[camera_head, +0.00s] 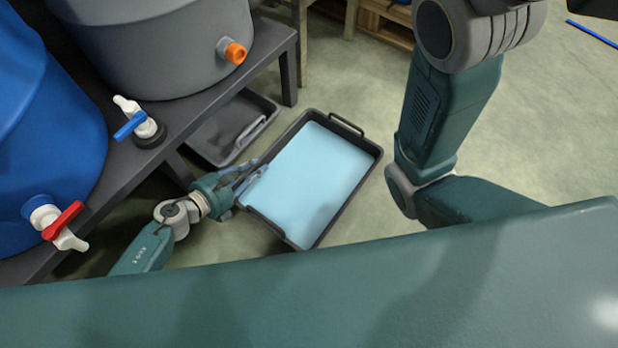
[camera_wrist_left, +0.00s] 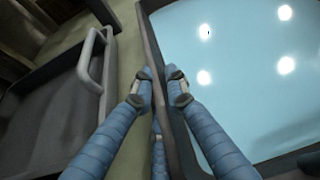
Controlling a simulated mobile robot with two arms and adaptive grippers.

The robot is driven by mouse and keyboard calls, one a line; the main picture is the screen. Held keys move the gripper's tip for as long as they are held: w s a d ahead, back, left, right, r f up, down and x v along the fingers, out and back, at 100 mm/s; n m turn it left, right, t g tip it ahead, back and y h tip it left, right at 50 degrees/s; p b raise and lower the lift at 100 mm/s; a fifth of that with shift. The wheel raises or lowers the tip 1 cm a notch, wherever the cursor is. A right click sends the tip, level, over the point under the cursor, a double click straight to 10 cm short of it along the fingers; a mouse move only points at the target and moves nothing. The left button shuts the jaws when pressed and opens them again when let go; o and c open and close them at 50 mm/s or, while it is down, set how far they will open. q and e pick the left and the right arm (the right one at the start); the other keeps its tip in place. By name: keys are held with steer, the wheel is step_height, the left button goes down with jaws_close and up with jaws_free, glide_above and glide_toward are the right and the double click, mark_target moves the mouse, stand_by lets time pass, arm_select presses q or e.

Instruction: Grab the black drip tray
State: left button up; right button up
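The black drip tray (camera_head: 372,166) lies on the floor, a rectangular tray with a bar handle at its far end and light blue liquid inside. My left gripper (camera_head: 262,165) is at its left long side. In the left wrist view, the tray's left wall (camera_wrist_left: 153,45) passes between the two fingertips of my left gripper (camera_wrist_left: 160,78). One finger is outside the wall and one inside, over the liquid. The tips close in on the thin rim.
A second dark tray (camera_head: 212,142), with a bar handle, lies left under a dark bench (camera_head: 170,150). It also shows in the wrist view (camera_wrist_left: 50,125). A blue barrel (camera_head: 45,140) and a grey barrel (camera_head: 160,50), both with taps, stand on the bench.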

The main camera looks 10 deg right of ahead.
arm_select(q)
steer(key=shift+c, duration=0.5)
jaws_close()
steer(key=shift+r, duration=0.1)
steer(key=shift+r, duration=0.15)
